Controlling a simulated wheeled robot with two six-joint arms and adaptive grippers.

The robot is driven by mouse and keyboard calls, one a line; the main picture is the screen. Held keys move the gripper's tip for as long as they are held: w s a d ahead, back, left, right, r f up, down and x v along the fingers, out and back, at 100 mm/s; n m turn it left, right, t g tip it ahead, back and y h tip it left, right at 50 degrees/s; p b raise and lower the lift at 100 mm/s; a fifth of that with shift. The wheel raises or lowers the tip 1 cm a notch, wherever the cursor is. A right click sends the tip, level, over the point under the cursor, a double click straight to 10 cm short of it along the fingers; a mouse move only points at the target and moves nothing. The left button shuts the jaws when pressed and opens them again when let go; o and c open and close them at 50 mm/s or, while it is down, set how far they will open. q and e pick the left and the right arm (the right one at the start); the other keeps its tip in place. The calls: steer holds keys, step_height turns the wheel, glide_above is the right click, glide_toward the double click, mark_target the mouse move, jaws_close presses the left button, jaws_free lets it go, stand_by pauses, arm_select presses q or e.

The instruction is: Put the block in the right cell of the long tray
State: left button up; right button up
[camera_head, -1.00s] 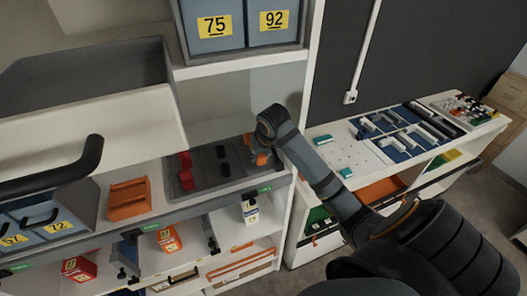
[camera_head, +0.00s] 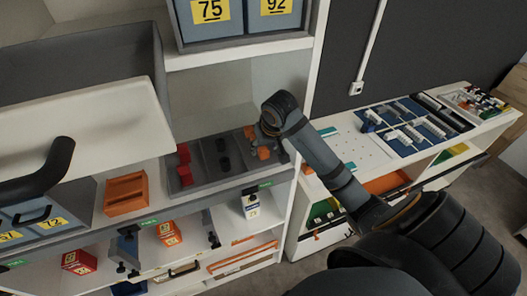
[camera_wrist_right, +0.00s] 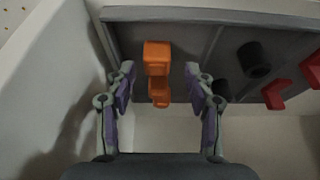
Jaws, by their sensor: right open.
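The long grey tray (camera_head: 200,188) lies on the shelf, with red blocks (camera_head: 184,164) in its left cell, black pieces (camera_head: 222,153) in the middle and orange blocks in the right. One orange block (camera_head: 249,132) is at the back of the right cell. A second orange block (camera_head: 263,153) is nearer the front. In the right wrist view, turned round, the two orange blocks (camera_wrist_right: 157,56) (camera_wrist_right: 159,93) are in line. My right gripper (camera_wrist_right: 160,72) is open, its fingers on either side of them with gaps. In the head view my arm partly hides this gripper (camera_head: 268,132). My left gripper is out of view.
An orange bin (camera_head: 126,194) stands left of the tray. A white upright panel (camera_head: 312,85) is close on the right. Numbered bins (camera_head: 240,30) are above, and small boxes (camera_head: 80,261) are below. A side table (camera_head: 350,150) holds blue trays.

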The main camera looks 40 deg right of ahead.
arm_select(q)
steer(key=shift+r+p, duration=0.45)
steer(key=shift+p, duration=0.3)
arm_select(e)
steer(key=v, duration=0.8)
steer(key=shift+s+r, duration=0.25)
steer(key=shift+r, duration=0.1)
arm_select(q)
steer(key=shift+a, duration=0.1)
arm_select(e)
steer(key=shift+w, duration=0.1)
steer(key=shift+f, duration=0.1)
